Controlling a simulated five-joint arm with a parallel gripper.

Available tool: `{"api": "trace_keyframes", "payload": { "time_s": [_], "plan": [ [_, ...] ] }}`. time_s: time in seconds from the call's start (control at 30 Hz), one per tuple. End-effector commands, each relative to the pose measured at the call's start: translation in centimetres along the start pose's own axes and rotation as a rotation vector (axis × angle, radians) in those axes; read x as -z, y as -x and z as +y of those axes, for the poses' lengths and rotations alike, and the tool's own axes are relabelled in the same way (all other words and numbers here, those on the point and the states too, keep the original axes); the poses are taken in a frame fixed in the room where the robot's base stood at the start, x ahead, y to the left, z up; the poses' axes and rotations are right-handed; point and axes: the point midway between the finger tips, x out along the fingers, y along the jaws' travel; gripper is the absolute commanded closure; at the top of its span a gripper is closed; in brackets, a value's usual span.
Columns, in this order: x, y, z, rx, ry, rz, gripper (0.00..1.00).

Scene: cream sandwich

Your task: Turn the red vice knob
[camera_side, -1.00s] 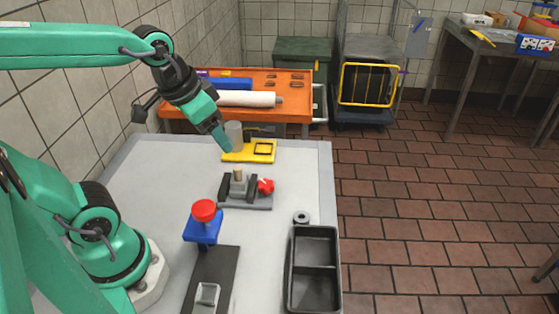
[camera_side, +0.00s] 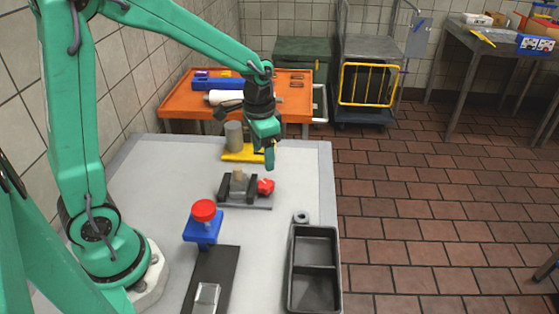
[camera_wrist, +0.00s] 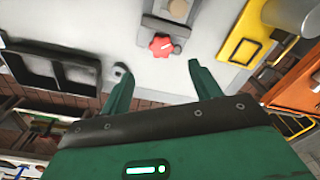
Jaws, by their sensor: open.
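The red vice knob (camera_side: 265,187) sits on the right side of the dark grey vice (camera_side: 225,188) on the pale table. A pale block stands between the vice jaws. My gripper (camera_side: 270,163) is above the table, just behind and above the knob in the side view, apart from it. In the wrist view, the knob (camera_wrist: 161,46) lies beyond the fingertips, between their lines. My gripper (camera_wrist: 158,70) shows two green fingers spread apart with nothing between them. The knob is a lobed red shape with a pale mark on its face.
A yellow fixture (camera_side: 236,156) with a grey cylinder (camera_side: 233,134) stands behind the vice. A blue stand with a red top (camera_side: 204,211) is in front. A black two-part tray (camera_side: 291,275) and a small grey ring (camera_side: 301,217) are at the front right.

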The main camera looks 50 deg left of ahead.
Motion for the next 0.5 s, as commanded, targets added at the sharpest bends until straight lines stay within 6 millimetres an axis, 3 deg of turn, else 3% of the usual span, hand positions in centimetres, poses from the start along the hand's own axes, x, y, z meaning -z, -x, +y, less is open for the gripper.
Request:
{"api": "trace_keyframes", "payload": {
  "time_s": [0.2, 0.5],
  "plan": [
    [0.8, -1.9, -0.3, -0.012, -0.023, -0.035, 0.37],
    [0.9, -2.3, -0.4, -0.013, -0.026, -0.039, 0.37]
  ]
}}
